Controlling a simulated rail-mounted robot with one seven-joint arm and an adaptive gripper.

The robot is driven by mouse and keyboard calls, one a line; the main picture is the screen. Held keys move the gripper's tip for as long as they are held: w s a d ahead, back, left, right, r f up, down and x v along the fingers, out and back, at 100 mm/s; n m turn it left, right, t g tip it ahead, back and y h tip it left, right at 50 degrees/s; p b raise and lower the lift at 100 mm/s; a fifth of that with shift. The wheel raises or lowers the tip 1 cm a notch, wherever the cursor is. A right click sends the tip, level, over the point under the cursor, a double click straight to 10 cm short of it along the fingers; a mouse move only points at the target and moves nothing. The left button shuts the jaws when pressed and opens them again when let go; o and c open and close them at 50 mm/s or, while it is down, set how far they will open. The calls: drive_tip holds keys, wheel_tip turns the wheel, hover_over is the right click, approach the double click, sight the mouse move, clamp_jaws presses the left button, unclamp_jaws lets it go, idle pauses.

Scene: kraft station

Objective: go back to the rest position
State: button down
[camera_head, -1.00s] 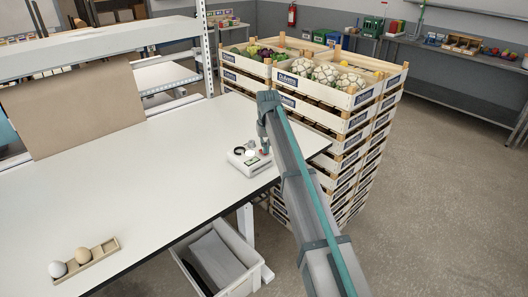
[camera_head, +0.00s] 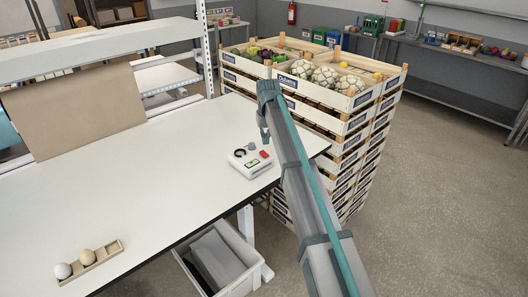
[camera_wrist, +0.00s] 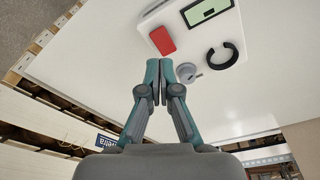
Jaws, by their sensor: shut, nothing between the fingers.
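My gripper (camera_wrist: 159,70) is shut and empty, its fingertips together in the wrist view. In the head view my gripper (camera_head: 264,137) hangs at the end of my arm, just above and beyond a small white device (camera_head: 250,161) near the table's right end. The device has a red button (camera_head: 264,154), a dark ring and a small green screen. In the wrist view the red button (camera_wrist: 162,41), the black ring (camera_wrist: 222,55), a grey knob (camera_wrist: 187,73) and the green screen (camera_wrist: 207,11) lie ahead of the fingertips. I cannot tell any contact.
The white table (camera_head: 150,180) is mostly clear. A wooden egg holder (camera_head: 105,250) with two eggs lies at its front left. Stacked vegetable crates (camera_head: 345,125) stand close behind and right of my arm. A grey bin (camera_head: 230,270) sits below the table edge.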

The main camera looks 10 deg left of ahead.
drive_tip(key=shift+r, duration=0.8)
drive_tip(key=s+d+f+m+g, duration=0.1)
drive_tip(key=s+d+f, duration=0.75)
drive_tip(key=f, duration=0.25)
drive_tip(key=s+d+f+m, duration=0.1)
drive_tip(key=s+d+f, duration=0.75)
drive_tip(key=f, duration=0.25)
drive_tip(key=s+d+f, duration=0.3)
drive_tip(key=s+f, duration=0.1)
drive_tip(key=s, duration=0.3)
drive_tip(key=s+d+f+m, duration=0.1)
drive_tip(key=s+d+f, duration=0.2)
drive_tip(key=s, duration=0.4)
drive_tip(key=s+d+f, duration=0.3)
drive_tip(key=s+f, duration=0.1)
drive_tip(key=s, duration=0.4)
drive_tip(key=s+f+g+b, duration=0.5)
drive_tip(key=s+f+g, duration=0.2)
drive_tip(key=s+f, duration=1.6)
drive_tip(key=s, duration=0.4)
drive_tip(key=shift+a+f+g+h, duration=0.2)
drive_tip(key=shift+a+g+h, duration=0.1)
drive_tip(key=shift+a, duration=0.05)
